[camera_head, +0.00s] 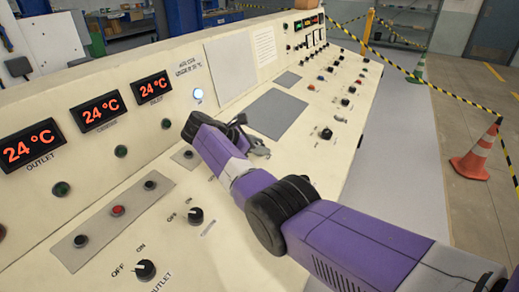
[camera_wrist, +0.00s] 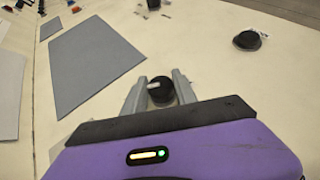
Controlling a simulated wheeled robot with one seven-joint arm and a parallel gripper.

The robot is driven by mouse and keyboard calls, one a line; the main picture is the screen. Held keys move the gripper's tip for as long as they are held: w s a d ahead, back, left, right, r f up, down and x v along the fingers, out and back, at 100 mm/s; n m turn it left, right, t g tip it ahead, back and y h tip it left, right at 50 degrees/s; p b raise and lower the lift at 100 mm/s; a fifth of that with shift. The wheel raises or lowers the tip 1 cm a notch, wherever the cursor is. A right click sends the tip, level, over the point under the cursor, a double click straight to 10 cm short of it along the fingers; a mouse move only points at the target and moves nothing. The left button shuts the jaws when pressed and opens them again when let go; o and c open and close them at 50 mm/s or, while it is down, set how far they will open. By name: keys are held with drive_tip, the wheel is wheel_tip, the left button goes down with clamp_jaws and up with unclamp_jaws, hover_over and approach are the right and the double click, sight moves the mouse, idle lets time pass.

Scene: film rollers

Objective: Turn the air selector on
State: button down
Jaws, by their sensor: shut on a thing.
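My gripper (camera_head: 258,148) is low over the sloped cream control panel (camera_head: 335,85). In the wrist view, my gripper (camera_wrist: 159,77) has one finger on each side of a round black knob (camera_wrist: 161,91) with a white pointer mark, and is shut on it. The pointer mark faces left in that view. In the head view this knob is hidden by my gripper. Its label is not readable, so I cannot confirm from lettering that it is the air selector. A round lamp (camera_head: 198,95) glows white on the upright panel.
Another black knob (camera_head: 326,133) stands to the right. OFF/ON knobs (camera_head: 196,215) and (camera_head: 146,270) sit at the lower left, near a strip of buttons (camera_head: 118,211). A flat grey plate (camera_head: 275,113) lies behind my gripper. An orange cone (camera_head: 476,155) stands on the floor.

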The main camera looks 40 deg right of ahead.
drive_tip(key=shift+f, duration=0.1)
drive_tip(key=c, duration=1)
unclamp_jaws()
drive_tip(key=shift+v, duration=3.85)
